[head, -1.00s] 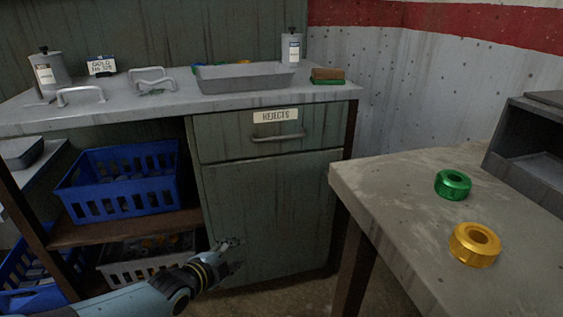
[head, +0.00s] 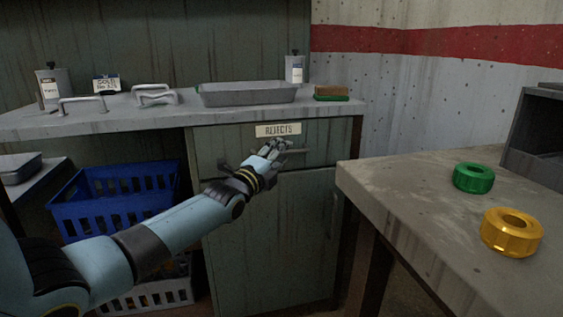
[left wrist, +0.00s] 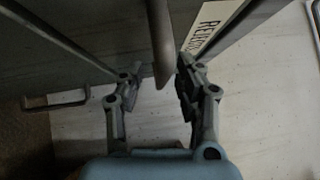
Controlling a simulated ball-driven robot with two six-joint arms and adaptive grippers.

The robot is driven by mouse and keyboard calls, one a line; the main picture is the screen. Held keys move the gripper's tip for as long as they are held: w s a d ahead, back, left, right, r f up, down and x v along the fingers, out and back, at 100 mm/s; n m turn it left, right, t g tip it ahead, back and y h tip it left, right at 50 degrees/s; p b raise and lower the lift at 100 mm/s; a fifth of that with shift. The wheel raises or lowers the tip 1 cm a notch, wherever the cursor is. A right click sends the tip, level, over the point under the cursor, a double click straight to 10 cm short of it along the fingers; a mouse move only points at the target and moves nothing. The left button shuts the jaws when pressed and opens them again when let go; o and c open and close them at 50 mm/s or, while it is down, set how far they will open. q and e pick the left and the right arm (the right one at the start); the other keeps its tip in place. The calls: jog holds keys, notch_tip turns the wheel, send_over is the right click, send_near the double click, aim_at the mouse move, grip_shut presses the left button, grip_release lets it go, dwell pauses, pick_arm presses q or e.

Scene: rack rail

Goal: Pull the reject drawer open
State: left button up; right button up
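The reject drawer (head: 222,146) is a worn grey-green front under the counter, with a white REJECTS label (head: 278,130). In the head view it looks flush with its cabinet. Its metal bar handle (head: 299,151) is partly hidden behind my left gripper (head: 280,148), which is at the handle. In the left wrist view the two fingers of my left gripper (left wrist: 156,76) are apart, with the handle bar (left wrist: 160,40) between them. I see no clear finger contact with the bar. The label (left wrist: 211,24) shows beside the right finger. My right gripper is not in view.
A cabinet door (head: 275,235) is below the drawer. A grey table (head: 400,195) with a green ring (head: 473,177) and a gold ring (head: 511,232) stands close on the right. The counter (head: 150,117) holds a tray (head: 248,95).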

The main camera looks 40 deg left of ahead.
pick_arm(q)
jog(key=shift+w, duration=0.35)
grip_shut()
